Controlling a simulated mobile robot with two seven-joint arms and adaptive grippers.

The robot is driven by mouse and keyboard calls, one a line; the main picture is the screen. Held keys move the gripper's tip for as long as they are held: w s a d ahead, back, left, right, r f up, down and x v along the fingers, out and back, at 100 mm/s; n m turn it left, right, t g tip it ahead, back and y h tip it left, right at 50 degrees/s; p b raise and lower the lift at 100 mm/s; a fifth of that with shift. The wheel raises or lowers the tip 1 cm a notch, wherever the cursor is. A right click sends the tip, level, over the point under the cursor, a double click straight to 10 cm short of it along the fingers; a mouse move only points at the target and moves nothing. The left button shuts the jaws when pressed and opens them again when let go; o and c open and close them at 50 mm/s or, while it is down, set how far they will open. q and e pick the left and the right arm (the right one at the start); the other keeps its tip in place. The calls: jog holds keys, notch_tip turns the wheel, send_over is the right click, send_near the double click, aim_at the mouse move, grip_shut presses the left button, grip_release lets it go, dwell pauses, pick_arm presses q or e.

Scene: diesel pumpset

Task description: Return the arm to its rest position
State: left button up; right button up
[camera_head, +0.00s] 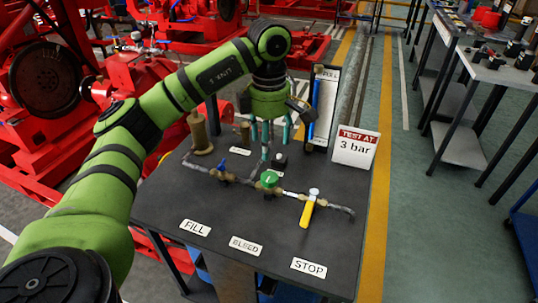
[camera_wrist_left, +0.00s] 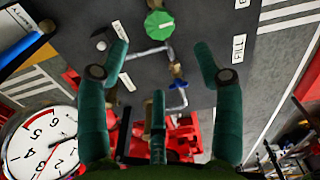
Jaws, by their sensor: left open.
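My left arm is green with black bands and reaches in from the left over the dark bench. My left gripper (camera_head: 267,135) has teal fingers and hangs pointing down above the far part of the bench, behind the pipework. In the left wrist view the fingers (camera_wrist_left: 160,65) are spread apart with nothing between them. The green knob (camera_wrist_left: 159,25) lies beyond the fingertips there; it also shows in the head view (camera_head: 269,179). A blue-handled valve (camera_head: 219,168) is to its left and a yellow lever (camera_head: 307,213) to its right. My right gripper is not in view.
The bench (camera_head: 270,225) carries FILL, BLEED and STOP labels. A sign reading "TEST AT 3 bar" (camera_head: 356,146) stands at its right edge. A pressure gauge (camera_wrist_left: 42,145) is close to the gripper. A brass cylinder (camera_head: 200,133) stands left. Red pumpsets (camera_head: 60,90) fill the left background.

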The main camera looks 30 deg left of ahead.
pick_arm(q)
jog(key=shift+r, duration=0.65)
